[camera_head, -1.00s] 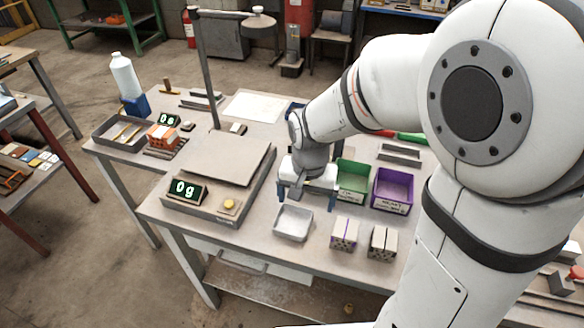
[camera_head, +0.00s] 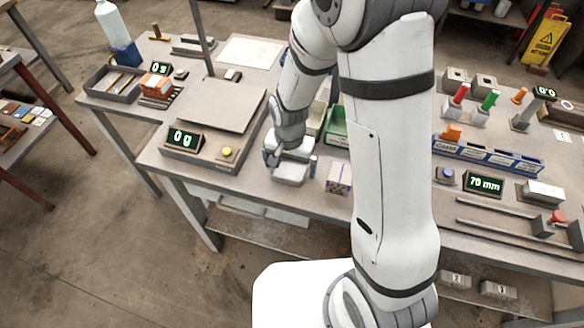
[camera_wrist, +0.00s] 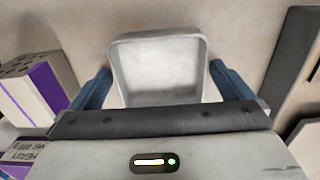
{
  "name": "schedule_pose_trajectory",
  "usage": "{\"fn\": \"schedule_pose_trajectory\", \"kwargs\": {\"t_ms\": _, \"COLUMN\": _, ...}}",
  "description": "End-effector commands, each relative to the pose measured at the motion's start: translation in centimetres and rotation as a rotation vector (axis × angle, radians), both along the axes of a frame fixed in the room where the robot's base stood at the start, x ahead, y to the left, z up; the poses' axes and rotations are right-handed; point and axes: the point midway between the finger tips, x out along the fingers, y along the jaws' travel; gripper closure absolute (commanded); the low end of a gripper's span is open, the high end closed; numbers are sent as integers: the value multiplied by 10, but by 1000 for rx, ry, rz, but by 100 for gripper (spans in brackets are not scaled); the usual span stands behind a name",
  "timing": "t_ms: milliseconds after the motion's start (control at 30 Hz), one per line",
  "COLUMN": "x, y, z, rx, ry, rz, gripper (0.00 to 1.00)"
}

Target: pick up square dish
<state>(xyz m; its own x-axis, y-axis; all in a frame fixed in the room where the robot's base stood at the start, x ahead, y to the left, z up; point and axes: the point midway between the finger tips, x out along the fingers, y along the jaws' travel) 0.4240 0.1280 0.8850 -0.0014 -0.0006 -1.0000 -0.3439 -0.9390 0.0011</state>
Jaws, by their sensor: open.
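The square dish (camera_wrist: 160,68) is light grey with a raised rim and lies on the workbench. In the wrist view it sits between the two blue fingers of my gripper (camera_wrist: 160,88), which is open with one finger on each side. A small gap shows at each finger. In the head view the dish (camera_head: 289,174) is partly hidden under my gripper (camera_head: 290,164). The dish's near part is covered by the gripper body in the wrist view.
A scale (camera_head: 210,120) reading 0 g stands left of the dish. A brick block with a purple stripe (camera_head: 338,178) stands close on the right, also in the wrist view (camera_wrist: 40,85). A green bin (camera_head: 336,128) is behind. The bench's front edge is near.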

Motion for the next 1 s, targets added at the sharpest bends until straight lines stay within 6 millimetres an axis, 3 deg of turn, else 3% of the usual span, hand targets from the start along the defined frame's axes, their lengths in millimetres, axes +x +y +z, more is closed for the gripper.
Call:
{"fn": "schedule_pose_trajectory", "kwargs": {"t_ms": 267, "x": 0, "y": 0, "z": -2, "rx": 1, "ry": -1, "rz": 1, "gripper": 2}}
{"fn": "schedule_pose_trajectory", "kwargs": {"t_ms": 733, "x": 0, "y": 1, "z": -2, "rx": 1, "ry": -1, "rz": 2, "gripper": 40}}
{"fn": "schedule_pose_trajectory", "kwargs": {"t_ms": 1000, "x": 0, "y": 1, "z": 0, "rx": 1, "ry": -1, "rz": 2, "gripper": 41}}
